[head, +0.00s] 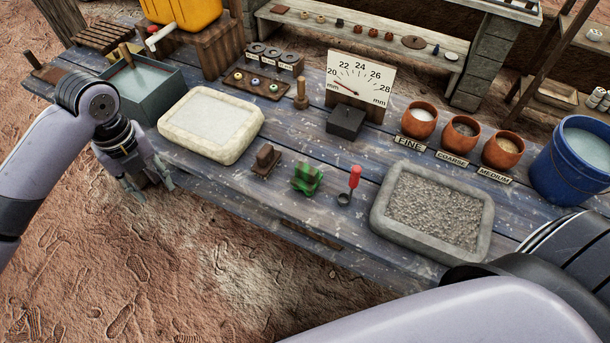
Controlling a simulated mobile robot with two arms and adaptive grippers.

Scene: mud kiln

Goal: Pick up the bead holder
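Behind are a dial gauge (360,78), clay pots (418,121) and a blue bucket (560,165). A water basin (150,105) stands left.

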